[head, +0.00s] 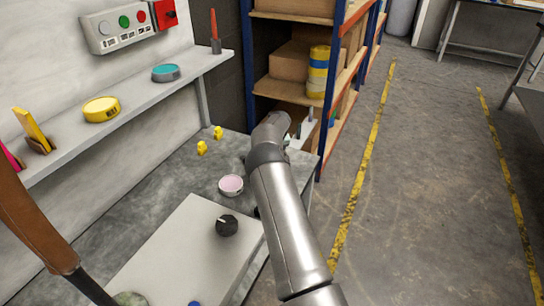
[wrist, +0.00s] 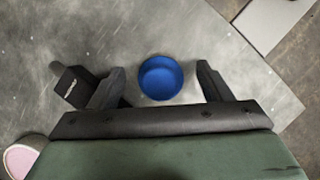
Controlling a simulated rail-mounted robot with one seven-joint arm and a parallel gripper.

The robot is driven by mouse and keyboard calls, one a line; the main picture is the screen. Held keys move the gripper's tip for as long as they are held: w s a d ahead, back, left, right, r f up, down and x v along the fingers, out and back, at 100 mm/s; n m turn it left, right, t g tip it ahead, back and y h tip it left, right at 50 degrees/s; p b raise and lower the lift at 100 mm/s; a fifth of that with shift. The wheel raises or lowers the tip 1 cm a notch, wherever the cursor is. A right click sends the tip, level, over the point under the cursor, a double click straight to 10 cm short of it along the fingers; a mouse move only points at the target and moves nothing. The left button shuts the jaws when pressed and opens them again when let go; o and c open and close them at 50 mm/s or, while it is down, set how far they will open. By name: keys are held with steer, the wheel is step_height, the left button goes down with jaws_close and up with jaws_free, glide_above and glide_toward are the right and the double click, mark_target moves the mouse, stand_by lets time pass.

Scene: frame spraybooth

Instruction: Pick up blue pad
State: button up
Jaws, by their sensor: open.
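The blue pad (wrist: 160,77) looks like a round blue dish or tin in the wrist view. It sits on the grey metal tabletop, near the table's corner. My gripper (wrist: 160,74) is open, with one dark finger on each side of the pad in the picture. Gaps show between the pad and both fingers; the height above it is hard to tell. In the head view my arm reaches over the far end of the table, and the arm hides the pad and most of the gripper.
A black block (wrist: 76,86) stands close by my left finger. A pink round tin (head: 231,185) is on the table, left of my arm. Two small yellow pieces (head: 202,148) are farther back. A wall shelf (head: 140,105) holds yellow and teal tins. A blue-framed rack (head: 330,90) stands beyond.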

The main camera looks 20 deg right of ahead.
steer(key=c, duration=1.1)
steer(key=shift+r, duration=0.1)
steer(key=shift+r, duration=0.6)
step_height(320, 180, up, 2)
steer(key=shift+r, duration=0.1)
steer(key=s+a+r, duration=0.2)
steer(key=s+r, duration=0.1)
steer(key=s, duration=0.1)
steer(key=s+a+r+p, duration=0.1)
steer(key=s+a+r, duration=0.4)
steer(key=s+r, duration=0.1)
steer(key=s, duration=0.1)
steer(key=shift+s+a+r+p, duration=0.25)
steer(key=shift+s+a+p, duration=0.1)
steer(key=shift+a+p, duration=0.05)
steer(key=shift+o, duration=0.6)
